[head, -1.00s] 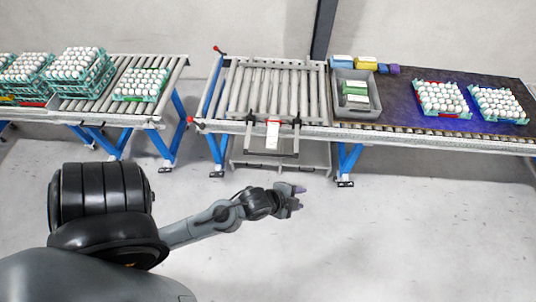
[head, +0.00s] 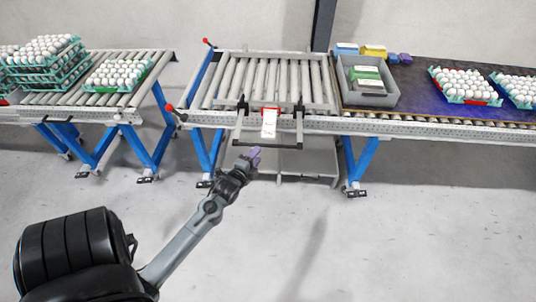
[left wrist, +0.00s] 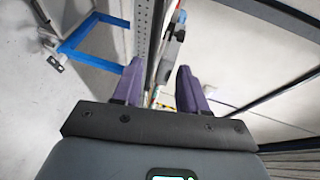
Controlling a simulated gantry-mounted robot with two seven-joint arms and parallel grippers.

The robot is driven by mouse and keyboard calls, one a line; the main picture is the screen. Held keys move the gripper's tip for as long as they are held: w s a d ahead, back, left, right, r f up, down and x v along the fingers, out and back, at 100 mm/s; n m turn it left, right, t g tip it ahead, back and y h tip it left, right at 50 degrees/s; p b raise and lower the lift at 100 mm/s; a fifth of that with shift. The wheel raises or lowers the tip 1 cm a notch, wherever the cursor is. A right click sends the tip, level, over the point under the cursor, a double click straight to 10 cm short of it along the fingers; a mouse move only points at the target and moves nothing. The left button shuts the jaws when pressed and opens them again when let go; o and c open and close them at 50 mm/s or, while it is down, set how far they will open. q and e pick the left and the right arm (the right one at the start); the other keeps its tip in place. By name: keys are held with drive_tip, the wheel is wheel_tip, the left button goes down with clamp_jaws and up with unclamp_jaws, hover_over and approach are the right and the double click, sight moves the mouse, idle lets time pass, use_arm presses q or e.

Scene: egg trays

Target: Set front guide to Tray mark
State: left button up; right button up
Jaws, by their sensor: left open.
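The front guide (head: 268,146) is a dark bar on two arms that jut out from the front of the middle roller conveyor. A white label plate (head: 269,124) with a red top edge hangs between these arms; its writing is too small to read. My left gripper (head: 254,153) has purple fingertips and appears just below the guide's bar, left of its middle. I cannot tell from the head view whether it touches. In the left wrist view the gripper (left wrist: 158,84) is open, with the grey conveyor rail (left wrist: 143,38) beyond the fingers and nothing clearly held.
The middle conveyor's rollers (head: 265,80) are empty. A grey bin (head: 368,97) with green packs stands to its right, with egg trays (head: 466,86) on the dark belt beyond. Stacked egg trays (head: 45,62) stand on the left conveyor. Blue legs (head: 202,152) stand below; the front floor is clear.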

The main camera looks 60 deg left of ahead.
sight(266, 146)
use_arm(q)
drive_tip(key=b+x, duration=0.1)
drive_tip(key=x, duration=0.2)
drive_tip(key=b+x, duration=0.1)
drive_tip(key=x, duration=0.3)
drive_tip(key=b+x, duration=0.1)
drive_tip(key=x, duration=0.3)
drive_tip(key=shift+w+d+f, duration=0.15)
drive_tip(key=shift+w+f, duration=0.1)
drive_tip(key=shift+f, duration=0.2)
use_arm(e)
wheel_tip(266, 146, down, 4)
use_arm(q)
clamp_jaws()
